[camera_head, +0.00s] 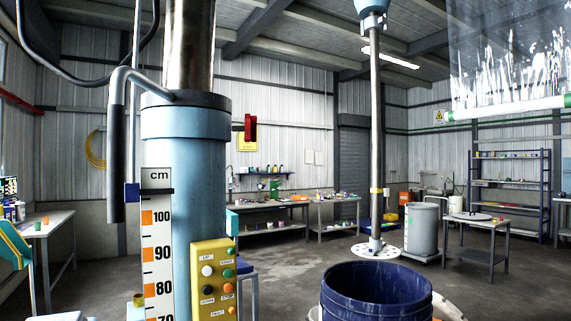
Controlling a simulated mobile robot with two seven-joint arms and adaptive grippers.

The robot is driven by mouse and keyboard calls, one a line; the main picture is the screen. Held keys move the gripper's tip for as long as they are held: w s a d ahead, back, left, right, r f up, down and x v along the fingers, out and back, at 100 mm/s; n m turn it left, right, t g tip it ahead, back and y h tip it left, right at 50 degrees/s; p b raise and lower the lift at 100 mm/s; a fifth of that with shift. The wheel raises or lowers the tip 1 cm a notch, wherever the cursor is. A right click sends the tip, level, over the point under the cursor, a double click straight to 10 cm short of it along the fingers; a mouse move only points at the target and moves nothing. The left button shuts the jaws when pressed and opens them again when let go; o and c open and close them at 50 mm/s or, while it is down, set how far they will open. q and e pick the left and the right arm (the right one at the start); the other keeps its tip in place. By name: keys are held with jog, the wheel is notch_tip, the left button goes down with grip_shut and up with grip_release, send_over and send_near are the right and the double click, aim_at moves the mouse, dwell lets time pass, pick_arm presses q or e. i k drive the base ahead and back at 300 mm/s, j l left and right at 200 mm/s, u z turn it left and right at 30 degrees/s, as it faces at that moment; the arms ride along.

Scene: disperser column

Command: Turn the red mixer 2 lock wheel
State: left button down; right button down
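The disperser column (186,190) stands upright at the left of the middle, light blue with a dark collar on top. A red lock wheel (250,127) sticks out from its right side near the top, seen nearly edge-on on a short dark shaft. A yellow control panel (213,281) with several coloured buttons is on the column's lower front. Neither of my grippers is in view, and nothing touches the wheel.
A centimetre scale (158,245) runs up the column's front left. A mixer shaft (376,130) with a perforated disc hangs above a dark blue drum (376,292). A clear sheet (510,55) hangs at the upper right. Benches and a shelf line the walls; the floor between is partly open.

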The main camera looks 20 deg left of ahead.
aim_at(249, 127)
jog(key=u, duration=0.35)
jog(key=i+l+u, duration=0.1)
jog(key=u, duration=0.25)
jog(key=i+l+u, duration=0.1)
jog(key=u, duration=0.2)
jog(key=i+l+u, duration=0.2)
jog(key=l+u, duration=0.2)
jog(key=l, duration=0.15)
jog(key=i+l+u, duration=0.2)
jog(key=l, duration=0.15)
jog(key=i+l, duration=0.1)
jog(key=l, duration=0.35)
jog(key=i+l, duration=0.1)
jog(key=l, duration=0.35)
jog(key=i+l, duration=0.15)
jog(key=i, duration=0.2)
jog(key=i+l+u, duration=0.1)
jog(key=i, duration=0.25)
